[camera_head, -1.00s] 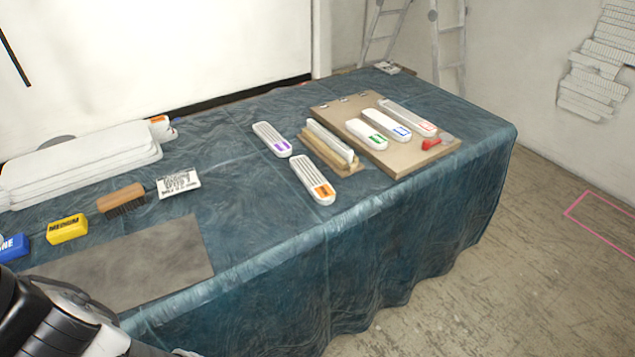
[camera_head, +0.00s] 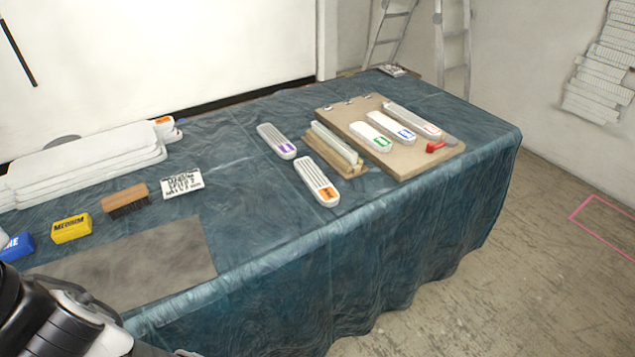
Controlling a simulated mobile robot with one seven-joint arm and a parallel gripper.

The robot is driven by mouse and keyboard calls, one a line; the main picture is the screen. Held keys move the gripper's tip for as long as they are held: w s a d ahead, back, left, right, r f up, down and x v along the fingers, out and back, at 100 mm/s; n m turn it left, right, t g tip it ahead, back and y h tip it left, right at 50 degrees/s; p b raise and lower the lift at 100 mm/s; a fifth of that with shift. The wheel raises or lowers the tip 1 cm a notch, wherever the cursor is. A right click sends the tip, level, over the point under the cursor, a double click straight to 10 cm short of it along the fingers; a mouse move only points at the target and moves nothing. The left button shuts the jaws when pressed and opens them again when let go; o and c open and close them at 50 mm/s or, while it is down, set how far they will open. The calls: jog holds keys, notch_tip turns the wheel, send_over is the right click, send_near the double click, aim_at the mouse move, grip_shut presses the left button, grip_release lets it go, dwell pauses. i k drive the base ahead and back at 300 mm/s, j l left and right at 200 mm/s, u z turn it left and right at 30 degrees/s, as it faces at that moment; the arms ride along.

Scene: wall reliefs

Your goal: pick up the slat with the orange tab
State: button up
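The slat with the orange tab (camera_head: 316,179) is white with dark grooves. It lies flat on the blue cloth of the table (camera_head: 250,225), near the front edge, with its orange end toward me. A similar slat with a purple tab (camera_head: 276,141) lies behind it to the left. Another orange tab (camera_head: 162,121) shows at the right end of the stack of white slats at the left. My arm shows at the lower left corner, apart from the slats. My gripper is not in view.
A wooden holder (camera_head: 349,172) with an upright white slat stands close right of the orange-tab slat. A board (camera_head: 407,170) carries green-, blue- and red-marked slats and a red clip (camera_head: 435,147). A brush (camera_head: 126,201), a yellow block (camera_head: 71,228) and a grey mat (camera_head: 150,262) lie left.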

aim_at(327, 194)
jog(key=i, duration=0.5)
jog(key=i+j+z, duration=0.15)
jog(key=i, duration=0.4)
